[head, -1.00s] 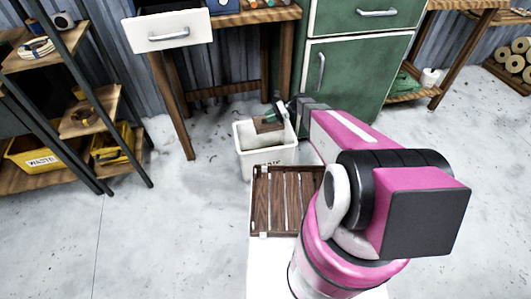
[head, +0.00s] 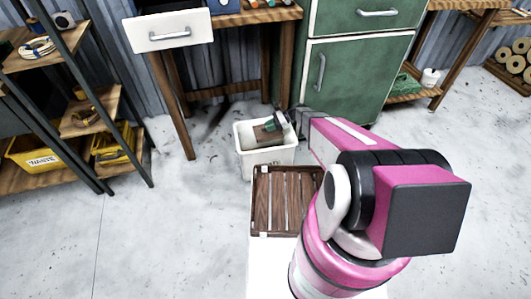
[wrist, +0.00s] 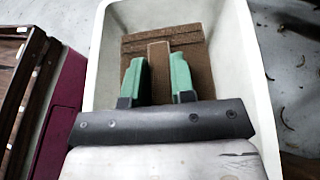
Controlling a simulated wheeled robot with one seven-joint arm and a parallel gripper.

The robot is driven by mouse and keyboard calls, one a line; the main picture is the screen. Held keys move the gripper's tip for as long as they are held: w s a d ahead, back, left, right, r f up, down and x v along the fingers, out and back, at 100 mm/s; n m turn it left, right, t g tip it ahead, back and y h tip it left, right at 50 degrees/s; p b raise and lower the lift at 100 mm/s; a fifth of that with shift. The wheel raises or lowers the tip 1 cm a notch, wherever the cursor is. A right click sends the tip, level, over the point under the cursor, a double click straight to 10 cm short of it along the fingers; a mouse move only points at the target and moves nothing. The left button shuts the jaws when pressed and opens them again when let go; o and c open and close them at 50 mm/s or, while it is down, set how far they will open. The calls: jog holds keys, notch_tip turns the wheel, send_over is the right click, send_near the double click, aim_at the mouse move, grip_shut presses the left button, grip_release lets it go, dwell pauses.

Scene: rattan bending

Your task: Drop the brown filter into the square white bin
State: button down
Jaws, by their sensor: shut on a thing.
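The brown filter (head: 267,134) is a flat, square-looking brown piece at the mouth of the square white bin (head: 265,158). In the wrist view the filter (wrist: 196,44) shows inside the outline of the bin's walls (wrist: 244,70). My gripper (head: 279,121) points down over the bin. Its two green fingers (wrist: 157,70) are shut on a raised rib in the middle of the filter. Whether the filter touches the bin's inside cannot be told.
A brown slatted tray (head: 287,200) lies on a white surface just in front of the bin. A green cabinet (head: 345,85) and a wooden table with an open white drawer (head: 174,33) stand behind. A shelf with yellow bins (head: 40,152) is at left. The floor between is clear.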

jog(key=c, duration=0.9)
grip_release()
jog(key=shift+d, duration=0.1)
jog(key=v, duration=1)
jog(key=shift+d+r, duration=0.2)
jog(key=shift+d, duration=0.05)
